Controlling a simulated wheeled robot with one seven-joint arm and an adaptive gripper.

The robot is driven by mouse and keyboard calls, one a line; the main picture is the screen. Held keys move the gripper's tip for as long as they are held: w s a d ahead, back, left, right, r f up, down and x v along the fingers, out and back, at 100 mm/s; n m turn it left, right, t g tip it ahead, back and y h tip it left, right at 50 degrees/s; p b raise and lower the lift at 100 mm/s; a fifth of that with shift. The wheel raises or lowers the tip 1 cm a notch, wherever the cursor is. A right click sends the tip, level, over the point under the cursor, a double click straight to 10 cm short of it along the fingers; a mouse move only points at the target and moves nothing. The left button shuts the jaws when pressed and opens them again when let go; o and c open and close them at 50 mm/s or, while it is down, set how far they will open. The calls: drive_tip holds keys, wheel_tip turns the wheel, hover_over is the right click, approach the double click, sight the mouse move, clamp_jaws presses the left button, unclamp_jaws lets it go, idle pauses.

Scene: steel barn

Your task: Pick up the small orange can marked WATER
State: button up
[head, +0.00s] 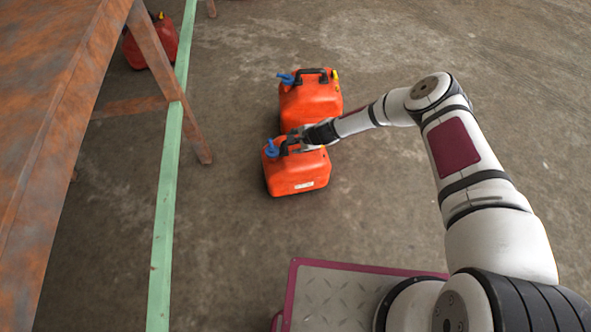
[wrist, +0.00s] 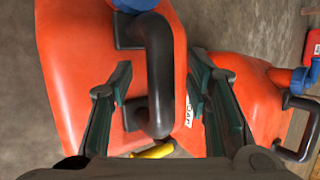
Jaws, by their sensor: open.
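The nearer, smaller orange can (head: 297,174) stands upright on the floor, with a blue cap at its left and a white label low on its near face. The label is too small to read. In the wrist view this can (wrist: 75,80) fills the left, its black handle (wrist: 160,75) running top to bottom. My gripper (head: 300,138) is at the can's top; in the wrist view my gripper's open fingers (wrist: 158,90) lie on either side of the handle, with gaps. A larger orange can (head: 312,103) stands just behind it, and also shows in the wrist view (wrist: 255,98).
A rusty table (head: 45,90) stands at the left, a leg (head: 168,75) reaching the floor. A green strip (head: 168,200) runs along the floor beside it. Another red can (head: 150,42) is at the upper left. The floor right of the cans is clear.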

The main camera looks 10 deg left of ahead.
drive_tip(key=shift+w+a+f, duration=0.1)
drive_tip(key=shift+f, duration=0.1)
clamp_jaws()
drive_tip(key=shift+r, duration=0.2)
